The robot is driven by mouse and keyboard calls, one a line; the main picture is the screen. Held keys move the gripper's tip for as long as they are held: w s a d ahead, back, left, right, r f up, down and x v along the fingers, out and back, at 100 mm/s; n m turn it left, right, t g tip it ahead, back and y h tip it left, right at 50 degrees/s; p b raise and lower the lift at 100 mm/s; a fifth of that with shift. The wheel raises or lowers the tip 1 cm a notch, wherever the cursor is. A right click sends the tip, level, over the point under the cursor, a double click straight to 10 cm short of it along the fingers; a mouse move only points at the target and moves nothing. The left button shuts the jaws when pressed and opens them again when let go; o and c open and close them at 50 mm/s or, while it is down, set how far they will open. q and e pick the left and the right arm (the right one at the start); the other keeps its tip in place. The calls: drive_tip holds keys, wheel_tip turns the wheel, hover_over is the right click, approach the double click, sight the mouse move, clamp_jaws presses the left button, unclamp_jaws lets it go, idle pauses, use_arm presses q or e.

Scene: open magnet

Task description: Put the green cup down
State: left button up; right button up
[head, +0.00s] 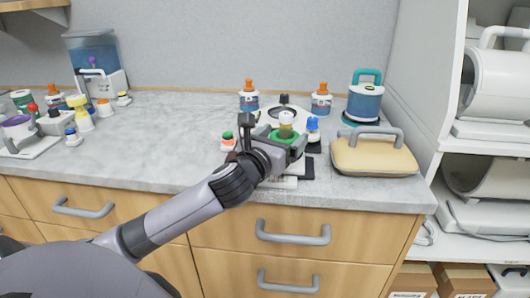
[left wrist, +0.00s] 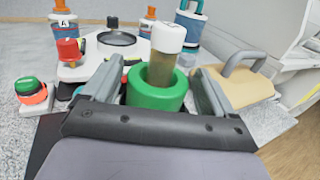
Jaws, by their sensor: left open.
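The green cup (left wrist: 155,102) is a thick green ring-like holder. A vial with a white cap (left wrist: 168,38) and a brownish body rises from its middle. In the head view the green cup (head: 286,137) is at the right part of the counter, partly hidden by my gripper. My left gripper (left wrist: 155,88) is open, with one finger on each side of the cup. Small gaps seem to show, but I cannot tell whether a finger touches it. The cup's base is hidden behind the gripper. My right gripper is in neither view.
A white tray with a dark round dish (head: 287,103) lies behind the cup. Orange-capped bottles (head: 321,99), a teal-handled container (head: 365,95) and a cream case with a grey handle (head: 374,152) stand nearby.

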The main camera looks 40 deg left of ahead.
use_arm(q)
drive_tip(key=s+d, duration=0.1)
drive_tip(key=s, duration=0.9)
drive_tip(key=shift+s+d, duration=0.15)
drive_tip(key=shift+d, duration=0.15)
